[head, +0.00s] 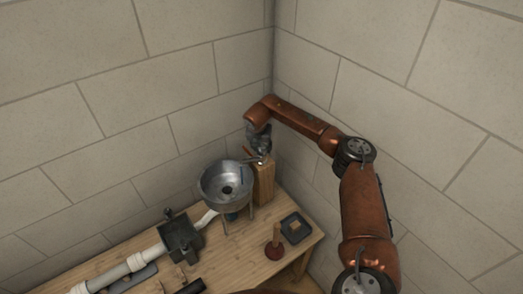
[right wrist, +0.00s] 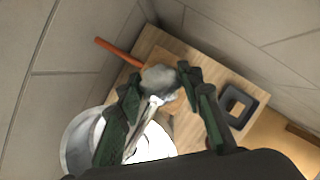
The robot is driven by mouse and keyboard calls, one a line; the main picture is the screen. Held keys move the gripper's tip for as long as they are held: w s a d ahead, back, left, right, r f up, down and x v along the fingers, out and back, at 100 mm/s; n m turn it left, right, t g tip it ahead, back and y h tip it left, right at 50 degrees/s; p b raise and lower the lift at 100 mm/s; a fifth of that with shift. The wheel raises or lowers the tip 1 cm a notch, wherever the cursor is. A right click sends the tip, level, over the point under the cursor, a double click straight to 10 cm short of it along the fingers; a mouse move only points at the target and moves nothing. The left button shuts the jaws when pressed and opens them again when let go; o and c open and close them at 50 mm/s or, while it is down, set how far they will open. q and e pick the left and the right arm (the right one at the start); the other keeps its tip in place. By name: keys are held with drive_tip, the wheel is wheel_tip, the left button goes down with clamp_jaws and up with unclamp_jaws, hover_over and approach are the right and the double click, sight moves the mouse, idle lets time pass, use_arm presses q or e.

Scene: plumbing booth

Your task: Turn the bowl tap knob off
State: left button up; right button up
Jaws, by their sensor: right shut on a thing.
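The metal bowl (head: 226,185) stands on legs on the wooden bench, and its pale rim shows in the right wrist view (right wrist: 80,140). A chrome tap spout (right wrist: 146,118) reaches over the bowl. The tap knob (right wrist: 160,80) is a grey rounded piece above the spout. My right gripper (head: 260,150) is at the tap, coming down from above. An orange-red bar (right wrist: 118,51) sticks out beside the knob. My left gripper is out of view.
A wooden post (head: 264,184) stands under the tap, close to the wall corner.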

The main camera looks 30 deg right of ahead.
drive_tip(key=shift+m+g+h+b, duration=0.3)
drive_tip(key=shift+m+b, duration=0.15)
drive_tip(key=shift+m, duration=0.55)
drive_tip(key=o, duration=1.2)
drive_tip(key=shift+c, duration=0.2)
drive_tip(key=shift+r, duration=0.1)
drive_tip(key=v, duration=1.1)
drive_tip(key=shift+r, duration=0.4)
drive_tip(key=shift+a, duration=0.2)
